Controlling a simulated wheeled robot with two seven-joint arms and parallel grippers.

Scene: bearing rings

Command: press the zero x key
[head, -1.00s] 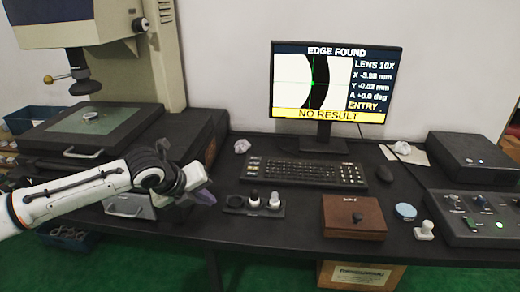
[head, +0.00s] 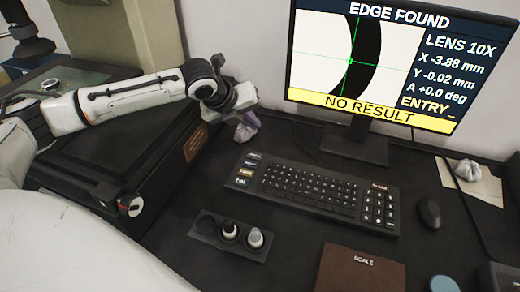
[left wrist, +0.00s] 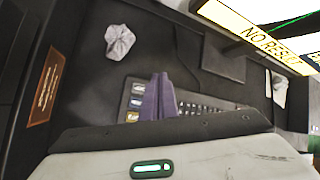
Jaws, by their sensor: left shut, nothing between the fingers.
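The black keyboard (head: 315,190) lies on the desk below the monitor. At its left end is a column of larger labelled keys (head: 245,172), including a yellow one; their labels are too small to read, so I cannot tell which is zero x. My left gripper (head: 248,119) is shut and empty, above the desk beyond the keyboard's upper left corner in the head view. In the left wrist view its purple fingers (left wrist: 160,97) are together and overlap the keyboard (left wrist: 195,105), just right of the labelled keys (left wrist: 133,103). Contact cannot be seen. My right gripper is not in view.
The monitor (head: 375,60) reads "EDGE FOUND", "NO RESULT" and "ENTRY". Crumpled paper (left wrist: 119,42) lies beyond the keyboard. A dark machine base stands left.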

